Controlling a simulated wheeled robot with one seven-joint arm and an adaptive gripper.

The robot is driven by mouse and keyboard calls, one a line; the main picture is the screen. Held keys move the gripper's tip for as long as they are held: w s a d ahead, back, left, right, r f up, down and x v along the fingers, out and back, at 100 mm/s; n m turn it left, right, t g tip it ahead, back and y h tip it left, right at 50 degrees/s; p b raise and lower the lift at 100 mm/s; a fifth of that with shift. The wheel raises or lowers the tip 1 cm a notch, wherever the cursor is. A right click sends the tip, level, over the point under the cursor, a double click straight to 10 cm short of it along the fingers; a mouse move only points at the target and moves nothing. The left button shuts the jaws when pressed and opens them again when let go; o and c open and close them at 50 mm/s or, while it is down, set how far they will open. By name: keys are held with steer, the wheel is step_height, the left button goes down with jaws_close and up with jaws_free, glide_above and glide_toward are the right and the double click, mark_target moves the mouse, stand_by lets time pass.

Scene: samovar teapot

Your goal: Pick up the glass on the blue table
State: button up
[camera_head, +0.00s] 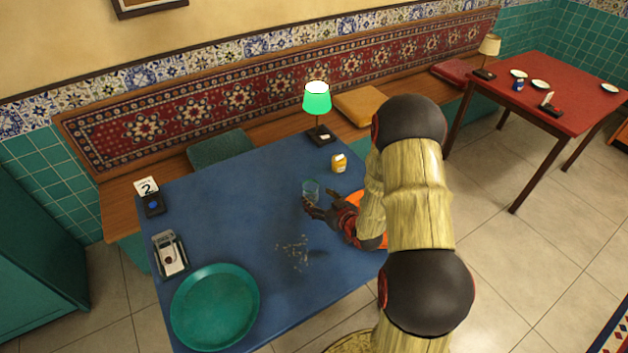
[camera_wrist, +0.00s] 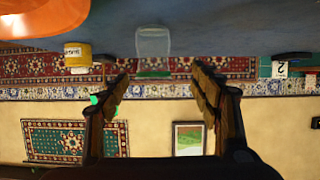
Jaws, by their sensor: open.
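The glass (camera_head: 310,188) is a small clear, bluish tumbler standing on the blue table (camera_head: 240,195), near its middle right. My gripper (camera_head: 315,206) is low over the table, just on the near side of the glass. Its fingers are spread and nothing is between them. The wrist view looks upside down. There the glass (camera_wrist: 153,42) hangs from the top, ahead of and between the two open fingers (camera_wrist: 162,90). A gap shows between the fingertips and the glass.
A mustard-yellow jar (camera_head: 339,162) and a green-shaded lamp (camera_head: 317,105) stand behind the glass. An orange plate (camera_head: 373,240) lies partly under my arm. Crumbs (camera_head: 293,252), a teal tray (camera_head: 214,306), a napkin holder (camera_head: 169,254) and a number stand (camera_head: 150,196) are also on the table.

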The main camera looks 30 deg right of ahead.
mark_target(314, 194)
steer(key=shift+w+d+f, duration=0.25)
steer(key=shift+w+f, duration=0.1)
steer(key=shift+f, duration=0.15)
steer(key=shift+b+x, duration=0.3)
steer(key=shift+x, duration=0.55)
steer(key=x, duration=0.2)
steer(key=b+x, duration=0.2)
steer(key=x, duration=0.1)
steer(key=shift+w+d+f, duration=0.25)
steer(key=shift+w+f, duration=0.05)
steer(key=shift+c, duration=0.5)
steer(key=c, duration=1.1)
steer(key=shift+c, duration=0.7)
